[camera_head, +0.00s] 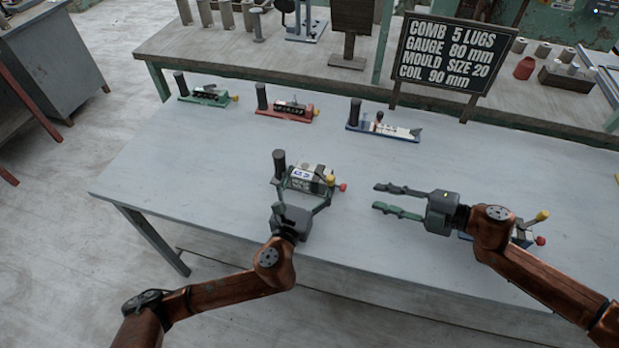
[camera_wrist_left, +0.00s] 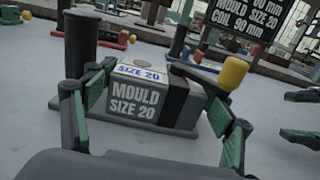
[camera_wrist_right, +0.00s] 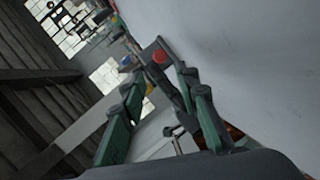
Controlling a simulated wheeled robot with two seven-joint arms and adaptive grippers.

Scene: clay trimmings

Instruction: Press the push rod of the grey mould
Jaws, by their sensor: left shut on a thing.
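The grey mould (camera_head: 309,176), a block labelled "MOULD SIZE 20" in the left wrist view (camera_wrist_left: 142,103), stands on the table with a black post (camera_head: 279,163) at its left. A yellow knob (camera_head: 330,180) and a red knob (camera_head: 343,187) stick out at its right side; which one belongs to the push rod I cannot tell. My left gripper (camera_head: 304,187) is shut on the mould, fingers on both sides. My right gripper (camera_head: 375,197) is open and empty, to the right of the red knob and apart from it, fingers pointing left.
Green (camera_head: 207,96), red (camera_head: 290,110) and blue-based (camera_head: 383,128) devices stand along the table's back. A sign (camera_head: 447,55) reads comb 5 lugs, gauge 80 mm, mould size 20, coil 90 mm. Another device with a yellow knob (camera_head: 542,215) is partly hidden behind my right arm.

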